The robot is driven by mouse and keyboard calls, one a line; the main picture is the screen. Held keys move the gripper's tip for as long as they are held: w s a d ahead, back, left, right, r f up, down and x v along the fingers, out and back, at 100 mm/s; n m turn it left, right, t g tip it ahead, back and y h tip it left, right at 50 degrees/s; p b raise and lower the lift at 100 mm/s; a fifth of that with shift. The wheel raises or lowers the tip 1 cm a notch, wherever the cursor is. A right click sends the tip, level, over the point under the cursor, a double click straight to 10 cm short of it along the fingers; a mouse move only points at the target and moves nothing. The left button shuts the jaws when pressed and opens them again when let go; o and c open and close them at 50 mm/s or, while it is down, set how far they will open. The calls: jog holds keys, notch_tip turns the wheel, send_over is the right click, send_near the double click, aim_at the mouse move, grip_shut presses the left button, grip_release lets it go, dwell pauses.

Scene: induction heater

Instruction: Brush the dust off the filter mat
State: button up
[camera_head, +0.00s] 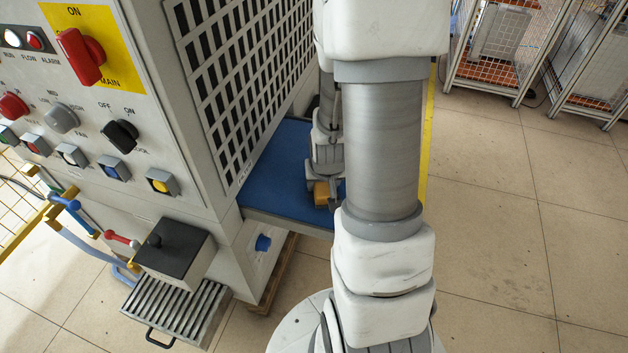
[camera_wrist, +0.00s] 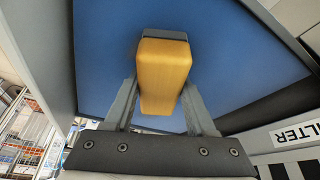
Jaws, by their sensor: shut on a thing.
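The filter mat (camera_head: 275,170) is a flat blue sheet in a grey frame beside the cabinet's grille. It also fills much of the wrist view (camera_wrist: 240,60). My gripper (camera_head: 324,186) is over the mat, partly hidden behind my arm in the head view. In the wrist view my gripper (camera_wrist: 160,92) is shut on a brush (camera_wrist: 165,75) with a yellow-orange block handle. The brush's dark end (camera_wrist: 165,34) points at the mat; I cannot tell whether it touches. The brush shows small in the head view (camera_head: 321,193). I cannot make out dust on the mat.
The cabinet (camera_head: 140,90) with its control panel and grille rises left of the mat. A black-topped box (camera_head: 175,250) and a slatted tray (camera_head: 178,305) jut out in front. A FILTER label (camera_wrist: 296,133) is beside the mat. The floor at right is clear, with cages behind.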

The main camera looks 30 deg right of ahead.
jog(key=shift+s+d, duration=0.35)
jog(key=shift+s, duration=0.1)
jog(key=shift+r+p, duration=2.4)
jog(key=shift+r, duration=0.6)
jog(key=shift+r+p, duration=1.15)
jog(key=shift+r, duration=0.4)
jog(key=shift+f, duration=0.1)
jog(key=shift+w, duration=0.15)
